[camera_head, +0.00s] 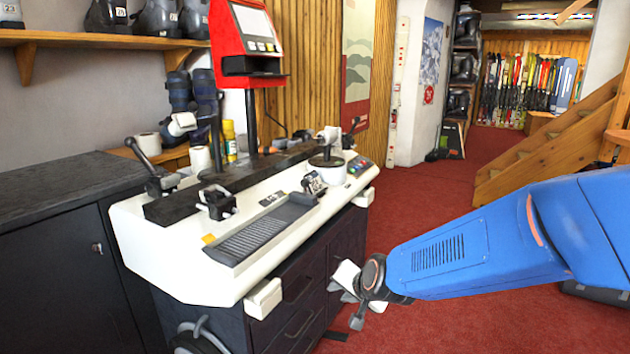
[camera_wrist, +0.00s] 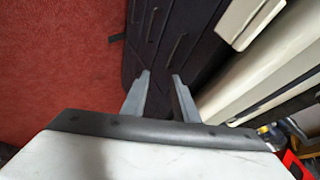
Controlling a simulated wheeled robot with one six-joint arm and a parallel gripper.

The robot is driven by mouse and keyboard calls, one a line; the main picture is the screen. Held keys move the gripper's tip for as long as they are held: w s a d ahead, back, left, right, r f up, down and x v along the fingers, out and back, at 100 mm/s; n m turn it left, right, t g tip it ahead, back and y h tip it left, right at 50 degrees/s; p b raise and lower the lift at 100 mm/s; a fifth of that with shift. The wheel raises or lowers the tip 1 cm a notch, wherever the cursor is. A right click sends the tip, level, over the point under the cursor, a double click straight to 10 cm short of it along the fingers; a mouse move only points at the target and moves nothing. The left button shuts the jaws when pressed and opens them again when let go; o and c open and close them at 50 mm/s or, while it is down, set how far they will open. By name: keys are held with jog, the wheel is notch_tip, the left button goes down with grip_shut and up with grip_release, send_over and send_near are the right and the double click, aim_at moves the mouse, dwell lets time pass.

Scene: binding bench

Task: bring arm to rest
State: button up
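My blue arm (camera_head: 470,250) reaches in from the right in the head view. Its wrist end is beside the front of the binding bench (camera_head: 190,265), over the red floor. In the wrist view the two grey fingers of my gripper (camera_wrist: 161,85) stand apart with nothing between them. The bench's dark drawer front shows beyond them. In the head view the fingers are small and partly hidden by the wrist, and I cannot tell whether any part touches the bench.
A red-framed screen (camera_head: 247,40) stands on a post behind the white bench top. A dark cabinet (camera_head: 60,260) adjoins at left. Wooden stairs (camera_head: 550,140) rise at right. Red carpet (camera_head: 430,200) is clear beyond my arm. Skis (camera_head: 525,90) line the far wall.

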jog(key=s+d+r+n+g+h, duration=0.1)
jog(key=s+d+r+n+h, duration=0.1)
jog(key=s+d, duration=0.9)
jog(key=s+d+r+n+g+h, duration=0.1)
jog(key=s+d+r, duration=0.4)
jog(key=s+d, duration=0.6)
jog(key=s+n+g, duration=0.1)
jog(key=s+n, duration=0.1)
jog(key=s, duration=0.3)
jog(key=shift+s+r+n+g+h, duration=0.3)
jog(key=shift+s+n+h, duration=0.1)
